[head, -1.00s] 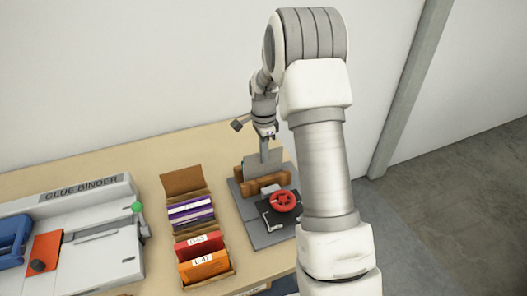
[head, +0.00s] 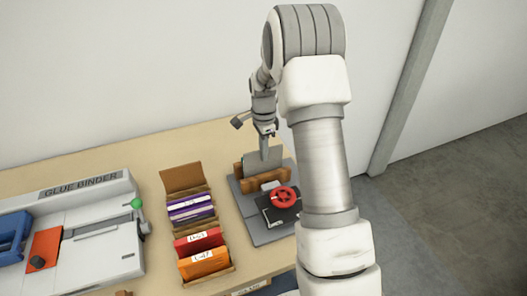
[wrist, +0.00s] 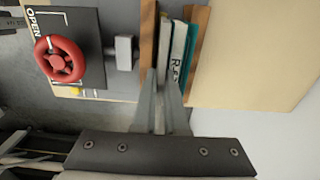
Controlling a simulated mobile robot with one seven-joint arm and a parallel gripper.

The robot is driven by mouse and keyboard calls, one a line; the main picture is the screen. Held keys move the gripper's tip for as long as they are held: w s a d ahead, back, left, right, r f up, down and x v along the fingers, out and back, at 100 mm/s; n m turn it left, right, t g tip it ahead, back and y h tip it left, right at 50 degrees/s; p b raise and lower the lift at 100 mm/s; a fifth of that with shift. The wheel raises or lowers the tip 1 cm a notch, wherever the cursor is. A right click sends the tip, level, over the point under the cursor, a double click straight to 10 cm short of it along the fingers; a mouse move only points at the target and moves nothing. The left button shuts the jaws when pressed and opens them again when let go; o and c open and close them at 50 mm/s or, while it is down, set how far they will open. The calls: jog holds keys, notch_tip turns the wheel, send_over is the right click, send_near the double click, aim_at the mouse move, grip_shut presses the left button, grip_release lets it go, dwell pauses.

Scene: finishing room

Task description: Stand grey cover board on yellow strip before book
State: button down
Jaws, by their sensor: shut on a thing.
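My gripper (wrist: 160,112) is shut on the grey cover board (head: 262,158), which stands upright. In the head view the board is at the back of the press, by the brown wooden blocks (head: 252,174) that partly hide its lower part.
The press has a red handwheel (head: 284,197) and a grey base (head: 247,214). To its left is an open box (head: 184,176) of purple, red and orange books. The glue binder (head: 95,225) stands at far left. Bare bench lies beside the press in the wrist view (wrist: 250,50).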

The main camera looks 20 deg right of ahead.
jog(key=shift+f+b, duration=0.45)
jog(key=shift+f, duration=0.2)
dwell(0.4)
jog(key=c, duration=1.2)
grip_release()
jog(key=shift+c, duration=0.2)
jog(key=shift+r, duration=0.1)
jog(key=shift+r+p, duration=3.6)
jog(key=shift+r, duration=1.85)
jog(key=shift+r, duration=0.1)
